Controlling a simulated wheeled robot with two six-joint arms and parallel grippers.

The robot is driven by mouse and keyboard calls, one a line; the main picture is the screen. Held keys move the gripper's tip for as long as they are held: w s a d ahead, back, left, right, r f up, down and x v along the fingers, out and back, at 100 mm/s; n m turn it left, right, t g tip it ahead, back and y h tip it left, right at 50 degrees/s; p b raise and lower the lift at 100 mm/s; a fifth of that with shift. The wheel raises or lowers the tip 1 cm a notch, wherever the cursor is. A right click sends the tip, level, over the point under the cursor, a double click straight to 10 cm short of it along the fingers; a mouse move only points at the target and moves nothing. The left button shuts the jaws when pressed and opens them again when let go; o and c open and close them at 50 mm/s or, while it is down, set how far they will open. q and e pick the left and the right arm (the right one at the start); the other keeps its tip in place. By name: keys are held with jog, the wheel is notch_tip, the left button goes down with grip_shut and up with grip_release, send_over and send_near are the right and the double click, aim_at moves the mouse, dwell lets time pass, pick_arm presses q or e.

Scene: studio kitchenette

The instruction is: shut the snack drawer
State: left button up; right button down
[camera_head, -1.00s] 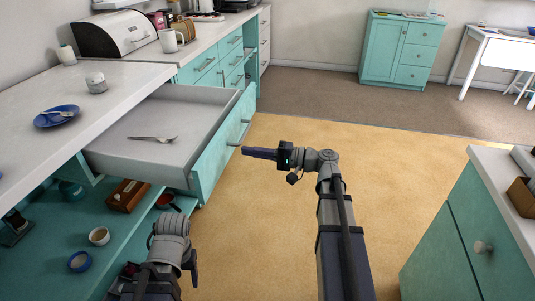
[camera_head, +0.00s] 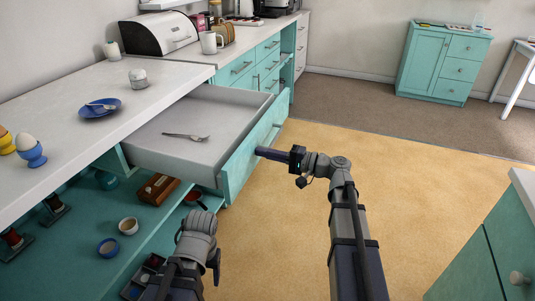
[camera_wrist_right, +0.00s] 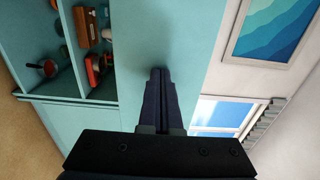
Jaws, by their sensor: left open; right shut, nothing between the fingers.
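A wide drawer (camera_head: 150,147) with a teal front (camera_head: 240,172) is pulled out from under the white counter, with a fork (camera_head: 186,136) lying in it. I see no label marking it as the snack drawer. My right gripper (camera_head: 259,152) is shut and empty, its tips in front of the drawer's face, below its bar handle. In the right wrist view its closed fingers (camera_wrist_right: 160,75) point at a teal panel; I cannot tell if they touch. My left gripper (camera_head: 214,265) is low at the bottom, left of centre, in front of the lower shelf, its fingers mostly hidden.
The counter (camera_head: 70,90) holds a blue plate (camera_head: 99,107), egg cups and a bread bin (camera_head: 158,36). Below the drawer, an open shelf (camera_head: 90,220) holds a wooden box (camera_head: 158,187) and cups. Another teal cabinet (camera_head: 490,260) stands at right. The yellow floor between is clear.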

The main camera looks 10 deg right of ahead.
aim_at(205, 150)
jog(key=x, duration=3.5)
jog(key=shift+w+a, duration=0.1)
jog(key=shift+w, duration=0.15)
jog(key=shift+w+a, duration=0.15)
jog(key=shift+a, duration=0.05)
pick_arm(q)
jog(key=shift+d, duration=0.1)
pick_arm(e)
jog(key=shift+w+a, duration=0.1)
jog(key=shift+s+d, duration=0.3)
pick_arm(q)
jog(key=shift+d, duration=0.65)
pick_arm(e)
jog(key=v, duration=1.4)
jog(key=shift+f, duration=0.1)
